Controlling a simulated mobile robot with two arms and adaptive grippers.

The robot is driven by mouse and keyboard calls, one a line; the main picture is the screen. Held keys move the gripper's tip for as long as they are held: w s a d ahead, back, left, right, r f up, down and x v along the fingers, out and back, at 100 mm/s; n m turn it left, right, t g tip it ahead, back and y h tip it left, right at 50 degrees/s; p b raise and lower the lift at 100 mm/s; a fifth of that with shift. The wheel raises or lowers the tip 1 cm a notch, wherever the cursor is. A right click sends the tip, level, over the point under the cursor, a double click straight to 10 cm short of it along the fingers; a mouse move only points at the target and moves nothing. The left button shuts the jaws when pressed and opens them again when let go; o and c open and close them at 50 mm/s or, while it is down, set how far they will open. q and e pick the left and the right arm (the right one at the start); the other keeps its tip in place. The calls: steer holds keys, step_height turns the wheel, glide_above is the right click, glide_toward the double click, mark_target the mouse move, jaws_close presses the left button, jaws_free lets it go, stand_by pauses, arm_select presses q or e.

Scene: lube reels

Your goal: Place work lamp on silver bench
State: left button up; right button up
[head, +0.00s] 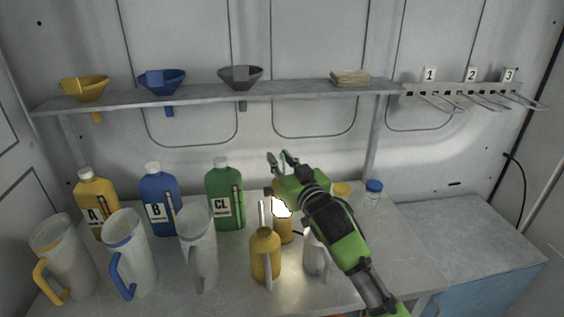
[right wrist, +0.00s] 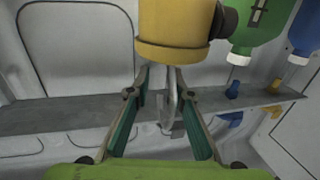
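The work lamp is yellow with a glowing white face (head: 282,208). It stands upright on the pale metal bench (head: 415,268), partly hidden by my right gripper. In the right wrist view, which looks upside down, the lamp's yellow body (right wrist: 175,28) fills the top middle, with a thin metal hook extending from its end. My right gripper (head: 281,158) is at the top of the lamp. In the wrist view its fingers (right wrist: 160,78) stand apart on either side of the hook, with visible gaps. My left gripper is not in view.
Yellow, blue and green bottles (head: 225,195) and several clear jugs (head: 130,255) stand on the left. A yellow oil can (head: 265,255) stands in front of the lamp. A shelf (head: 300,91) with funnels runs above. A lower grey-topped surface (head: 470,235) on the right is clear.

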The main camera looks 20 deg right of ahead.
steer(key=shift+s, duration=0.15)
steer(key=s+b, duration=0.2)
steer(key=s, duration=0.9)
steer(key=shift+s+a+r, duration=0.25)
steer(key=shift+s, duration=0.15)
